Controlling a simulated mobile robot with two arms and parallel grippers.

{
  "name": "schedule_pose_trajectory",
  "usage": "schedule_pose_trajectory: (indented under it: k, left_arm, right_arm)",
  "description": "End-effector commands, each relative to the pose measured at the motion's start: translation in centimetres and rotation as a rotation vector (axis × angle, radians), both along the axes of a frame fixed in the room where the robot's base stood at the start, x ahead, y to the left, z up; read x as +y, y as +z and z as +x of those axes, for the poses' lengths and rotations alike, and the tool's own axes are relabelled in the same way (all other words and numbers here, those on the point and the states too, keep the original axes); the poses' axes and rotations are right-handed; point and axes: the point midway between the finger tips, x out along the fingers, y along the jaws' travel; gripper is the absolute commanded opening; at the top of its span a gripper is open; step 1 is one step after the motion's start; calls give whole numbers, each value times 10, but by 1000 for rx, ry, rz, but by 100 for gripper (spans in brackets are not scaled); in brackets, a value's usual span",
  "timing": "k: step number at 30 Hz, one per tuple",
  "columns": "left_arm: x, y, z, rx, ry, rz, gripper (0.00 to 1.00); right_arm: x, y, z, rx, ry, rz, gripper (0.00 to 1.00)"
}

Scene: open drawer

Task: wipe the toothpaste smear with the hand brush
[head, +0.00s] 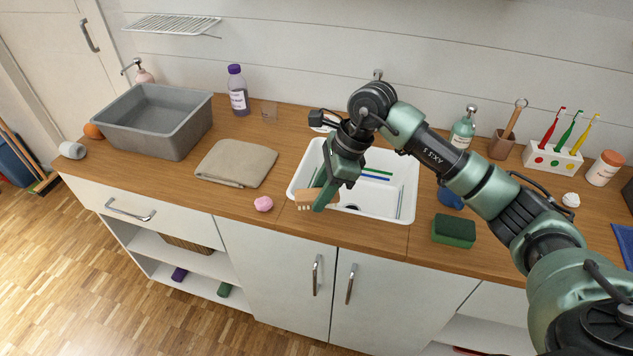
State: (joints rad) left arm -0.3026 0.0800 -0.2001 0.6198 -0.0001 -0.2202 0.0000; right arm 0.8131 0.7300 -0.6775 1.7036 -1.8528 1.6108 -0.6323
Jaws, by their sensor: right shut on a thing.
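My right gripper (321,194) is shut on the hand brush (305,196), a small tan wooden block with pale bristles on its lower side. It holds the brush at the front left rim of the white sink (405,213). I cannot tell whether the bristles touch the counter. I cannot make out the toothpaste smear; the gripper and brush may cover it. My left gripper is not in view.
A pink lump (263,204) lies close left of the brush. A folded beige cloth (236,163) and a grey tub (155,120) are farther left. A green sponge (454,231) lies right of the sink. Slim coloured sticks (376,178) lie in the sink.

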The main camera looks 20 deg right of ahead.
Motion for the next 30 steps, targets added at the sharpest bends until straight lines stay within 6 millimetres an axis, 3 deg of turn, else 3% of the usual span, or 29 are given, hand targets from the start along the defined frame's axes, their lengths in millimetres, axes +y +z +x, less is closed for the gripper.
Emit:
schedule_pose_trajectory:
  k: [7, 24, 28, 30]
  left_arm:
    - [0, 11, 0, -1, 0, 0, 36]
    - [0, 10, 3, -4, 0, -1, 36]
    - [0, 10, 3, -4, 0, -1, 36]
    - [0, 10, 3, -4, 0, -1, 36]
  right_arm:
    - [-5, 21, 0, -1, -4, 0, 0]
    - [-6, 22, 0, -1, -1, 1, 0]
    - [-1, 23, -7, -1, 89, 1, 0]
    - [4, 25, -17, -1, 220, -1, 0]
